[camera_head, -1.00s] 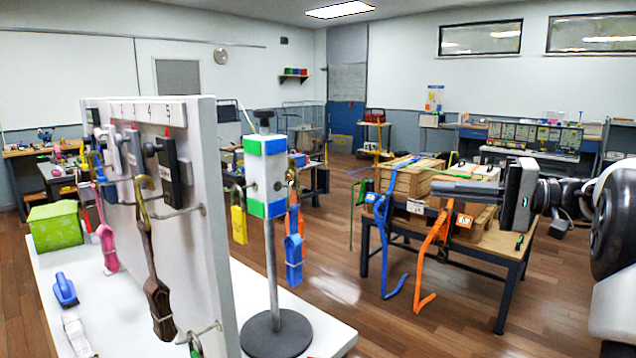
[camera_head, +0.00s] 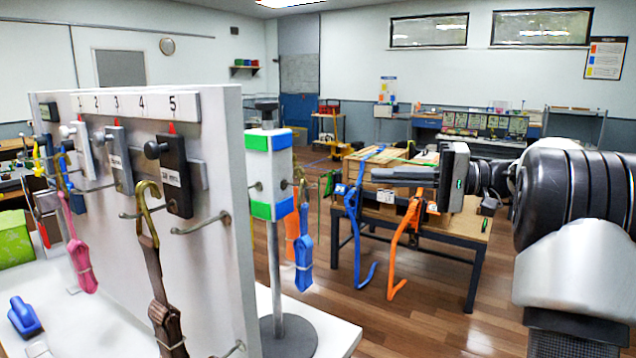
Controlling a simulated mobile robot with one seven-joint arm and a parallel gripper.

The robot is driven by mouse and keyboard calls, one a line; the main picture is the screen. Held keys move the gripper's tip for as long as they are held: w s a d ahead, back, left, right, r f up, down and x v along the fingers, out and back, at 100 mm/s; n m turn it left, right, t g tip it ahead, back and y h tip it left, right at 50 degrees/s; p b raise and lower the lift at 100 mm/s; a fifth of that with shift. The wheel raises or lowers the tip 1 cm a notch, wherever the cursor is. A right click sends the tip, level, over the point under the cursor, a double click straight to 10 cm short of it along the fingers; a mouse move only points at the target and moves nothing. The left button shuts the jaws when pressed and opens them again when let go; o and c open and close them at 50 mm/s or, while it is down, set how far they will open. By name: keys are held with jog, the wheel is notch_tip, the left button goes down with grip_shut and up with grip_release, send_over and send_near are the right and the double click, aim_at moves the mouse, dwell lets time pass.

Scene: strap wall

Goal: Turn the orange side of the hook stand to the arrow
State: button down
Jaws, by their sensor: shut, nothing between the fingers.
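The hook stand is a white block (camera_head: 267,175) on a grey pole with a dark round base (camera_head: 289,337), beside the white strap wall. I see no orange face on the block and cannot make out the arrow. My gripper (camera_head: 376,175) is shut and empty, pointing left, to the right of the stand and apart from it.
The strap wall (camera_head: 232,270) stands left of the stand, with numbered places, hooks, and pink and brown straps (camera_head: 167,320). Behind my gripper is a table (camera_head: 470,238) with wooden crates and blue and orange straps. Bare floor (camera_head: 340,290) lies between.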

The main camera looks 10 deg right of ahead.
jog(key=a+f+b, duration=0.1)
jog(key=a+b, duration=0.1)
jog(key=a, duration=0.9)
jog(key=shift+a, duration=0.25)
jog(key=shift+a+f, duration=0.1)
jog(key=shift+a, duration=0.05)
